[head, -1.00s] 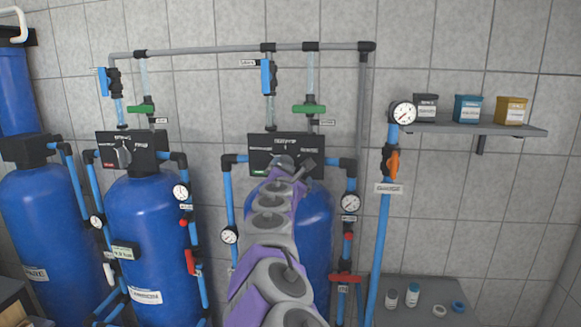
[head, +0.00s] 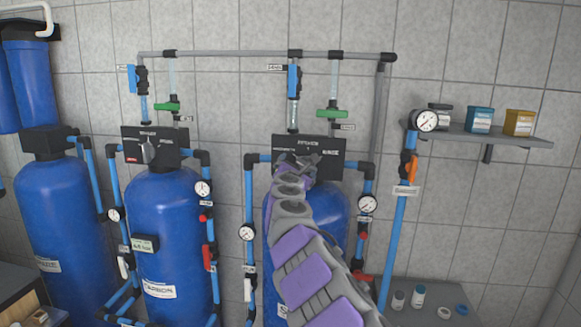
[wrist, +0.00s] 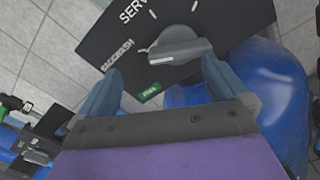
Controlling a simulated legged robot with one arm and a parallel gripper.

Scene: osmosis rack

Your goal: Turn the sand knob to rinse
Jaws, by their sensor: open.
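The sand knob is a grey knob (wrist: 180,48) on a black panel (wrist: 90,30) that carries the words SERV… and BACKWASH and a green tag. The panel (head: 328,146) sits on top of the right blue tank (head: 333,215) in the head view, where my arm mostly hides the knob. My gripper (wrist: 160,85) is open and empty. Its two fingers point at the panel, with the knob ahead of and between them, nearer the right finger. I cannot tell whether they touch it. In the head view my gripper (head: 296,160) is in front of the panel.
The carbon tank (head: 165,240) with a similar knob (head: 148,152) stands to the left. Blue pipes with gauges flank the right tank. A shelf (head: 480,134) with small containers and a low table (head: 425,292) with bottles are on the right.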

